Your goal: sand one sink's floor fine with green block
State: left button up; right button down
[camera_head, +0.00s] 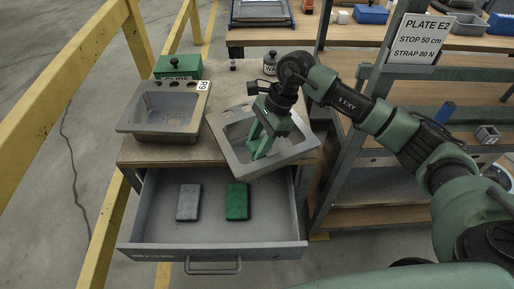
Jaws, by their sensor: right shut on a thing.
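My right gripper (259,148) reaches down into a grey sink (287,157) at the right of the bench and is shut on it; the exact grip spot is hard to see. This sink sits turned, apparently tilted, with its near edge over the drawer. A second grey sink (144,122), tagged R9, stands at the bench's left. The green block (237,201) lies in the open drawer (157,221), right of a grey block (188,202). My left gripper is not in view.
A green box (178,67) stands behind the left sink, and a small lidded jar (270,64) stands behind the held sink. A shelf rack with a sign (416,39) is at the right. A yellow rail (65,86) runs along the left.

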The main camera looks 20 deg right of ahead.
aim_at(252, 146)
jog(key=shift+r, duration=0.45)
jog(key=shift+r+p, duration=0.75)
jog(key=shift+r, duration=0.75)
